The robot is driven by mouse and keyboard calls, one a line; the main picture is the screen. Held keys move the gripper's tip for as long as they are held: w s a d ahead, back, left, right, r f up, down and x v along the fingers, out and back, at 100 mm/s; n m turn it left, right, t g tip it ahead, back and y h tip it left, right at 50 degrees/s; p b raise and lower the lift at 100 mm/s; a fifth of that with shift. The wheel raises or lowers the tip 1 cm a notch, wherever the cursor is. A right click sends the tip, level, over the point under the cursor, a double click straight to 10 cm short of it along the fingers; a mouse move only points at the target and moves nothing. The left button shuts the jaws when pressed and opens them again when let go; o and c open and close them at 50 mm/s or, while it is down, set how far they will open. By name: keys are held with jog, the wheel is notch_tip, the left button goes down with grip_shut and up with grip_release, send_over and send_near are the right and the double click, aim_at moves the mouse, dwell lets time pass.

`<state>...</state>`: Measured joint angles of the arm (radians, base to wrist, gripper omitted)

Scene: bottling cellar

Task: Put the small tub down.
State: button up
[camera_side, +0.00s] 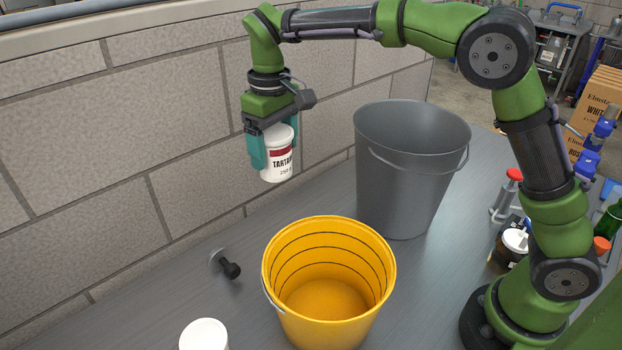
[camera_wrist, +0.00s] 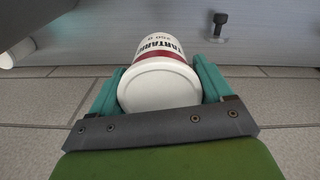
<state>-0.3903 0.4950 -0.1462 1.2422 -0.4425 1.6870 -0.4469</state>
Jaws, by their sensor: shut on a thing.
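The small tub (camera_side: 281,160) is white with a red band and the word TARTARIC. My gripper (camera_side: 270,155) is shut on it, with a teal finger on either side. The tub is held nearly upright in the air, in front of the block wall and above the grey bench. In the wrist view the tub (camera_wrist: 160,85) shows its white lid towards the camera, between the two teal fingers (camera_wrist: 160,92). The tub's underside is hidden in the wrist view.
A yellow bucket (camera_side: 280,290), empty inside, stands at front centre. A grey bucket (camera_side: 400,190) stands behind it. A white lidded container (camera_side: 204,336) is at the front edge of view. A dark-handled tool (camera_side: 228,266) lies on the bench (camera_side: 160,290), which is otherwise clear at left.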

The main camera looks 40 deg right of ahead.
notch_tip(320, 180, up, 11)
jog(key=shift+r, duration=0.1)
jog(key=s+d+r+n, duration=0.1)
jog(key=s+d+n, duration=0.4)
jog(key=d+n, duration=0.65)
jog(key=n, duration=1.1)
send_over(401, 205)
jog(key=w+d, duration=0.2)
jog(key=d, duration=0.3)
jog(key=f, duration=0.1)
jog(key=shift+m, duration=0.25)
jog(key=f, duration=2.9)
jog(key=shift+w+a+f, duration=0.1)
jog(key=shift+w+f, duration=0.05)
jog(key=shift+w, duration=0.05)
jog(key=shift+f, duration=0.1)
jog(key=o, duration=1.1)
notch_tip(401, 205, up, 12)
jog(key=shift+r, duration=0.1)
